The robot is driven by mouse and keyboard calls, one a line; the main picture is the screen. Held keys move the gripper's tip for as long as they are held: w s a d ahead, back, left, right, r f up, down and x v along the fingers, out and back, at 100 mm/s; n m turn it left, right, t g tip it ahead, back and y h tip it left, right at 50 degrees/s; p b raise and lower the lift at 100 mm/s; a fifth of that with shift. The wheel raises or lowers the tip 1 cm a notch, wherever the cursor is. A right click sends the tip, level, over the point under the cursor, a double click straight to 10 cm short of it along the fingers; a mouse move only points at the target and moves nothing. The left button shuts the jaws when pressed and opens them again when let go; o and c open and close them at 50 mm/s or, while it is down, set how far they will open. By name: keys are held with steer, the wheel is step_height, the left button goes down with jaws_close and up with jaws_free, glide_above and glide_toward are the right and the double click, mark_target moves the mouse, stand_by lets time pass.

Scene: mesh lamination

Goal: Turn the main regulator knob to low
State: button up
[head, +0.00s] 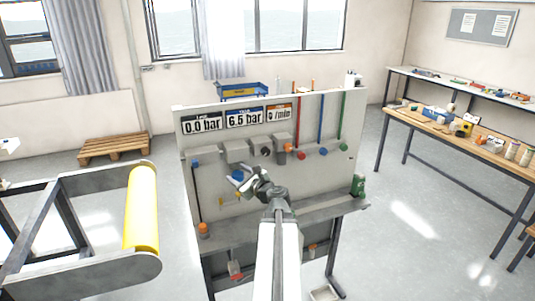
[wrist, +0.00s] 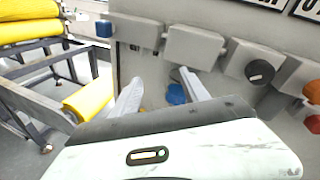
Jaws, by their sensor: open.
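The upright grey panel (head: 222,218) carries several knobs, and no readable label marks the main regulator knob. A blue round knob (head: 238,175) sits below a grey box on the panel's left half. It also shows in the wrist view (wrist: 177,94), partly hidden by my right finger. A black round knob (wrist: 260,72) with a light mark is to its right, and it also shows in the head view (head: 265,151). My gripper (head: 244,181) is open in front of the panel, close to the blue knob. In the wrist view its fingers (wrist: 160,80) are apart, with nothing seen held.
Displays (head: 244,117) read 0.0 bar, 6.5 bar and 0 l/min. Grey boxes (wrist: 193,47), a square blue button (wrist: 104,28) and a red knob (head: 301,155) sit nearby. A ledge (head: 325,206) juts out below. A frame with a yellow roller (head: 141,208) stands left.

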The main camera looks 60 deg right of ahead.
mark_target(266, 153)
steer(key=s+d+r+m+g+h, duration=0.1)
steer(key=s+d+r+m+h, duration=0.35)
steer(key=s+d+m, duration=0.4)
steer(key=shift+n, duration=0.65)
steer(key=w+d, duration=0.2)
steer(key=w+d+f, duration=0.1)
steer(key=w+d, duration=0.1)
steer(key=d, duration=0.1)
steer(key=shift+w+d, duration=0.25)
steer(key=shift+w, duration=0.1)
steer(key=shift+a+f, duration=0.1)
jaws_close()
